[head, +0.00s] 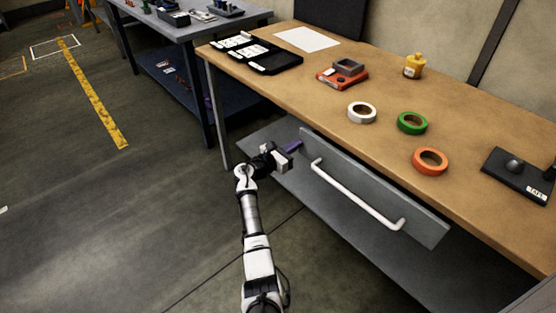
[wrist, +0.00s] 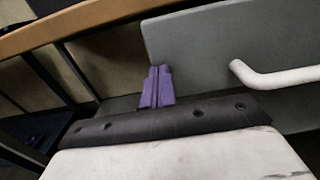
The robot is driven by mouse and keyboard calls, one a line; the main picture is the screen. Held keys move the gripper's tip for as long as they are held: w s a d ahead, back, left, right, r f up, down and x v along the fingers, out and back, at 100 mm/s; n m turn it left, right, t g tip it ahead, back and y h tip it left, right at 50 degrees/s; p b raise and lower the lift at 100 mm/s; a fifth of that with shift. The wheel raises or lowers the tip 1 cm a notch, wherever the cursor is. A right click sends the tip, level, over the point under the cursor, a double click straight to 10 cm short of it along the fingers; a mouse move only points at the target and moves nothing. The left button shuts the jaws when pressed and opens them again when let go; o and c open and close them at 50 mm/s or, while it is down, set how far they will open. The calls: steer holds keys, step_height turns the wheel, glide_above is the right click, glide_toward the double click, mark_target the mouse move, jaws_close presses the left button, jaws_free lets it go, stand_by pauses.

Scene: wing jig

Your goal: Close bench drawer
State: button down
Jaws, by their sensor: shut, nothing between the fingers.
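The bench drawer shows as a grey front panel (head: 375,192) with a white bar handle (head: 355,197), below the front edge of the wooden bench top. The panel looks close under that edge; how far it stands out is hard to tell. My gripper (head: 296,146) has purple fingers, shut and empty, at the panel's left end, left of the handle. In the wrist view the fingertips (wrist: 158,68) overlap the panel's left edge (wrist: 210,60), and the handle (wrist: 270,77) is to their right. I cannot tell whether they touch the panel. The drawer's inside is hidden.
A grey lower shelf (head: 330,218) runs beneath. Floor to the left is open.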

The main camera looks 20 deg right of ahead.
mark_target(304, 139)
steer(key=b+x, duration=0.1)
steer(key=x, duration=0.3)
steer(key=shift+f, duration=0.1)
steer(key=shift+w+d, duration=0.15)
steer(key=shift+d, duration=0.25)
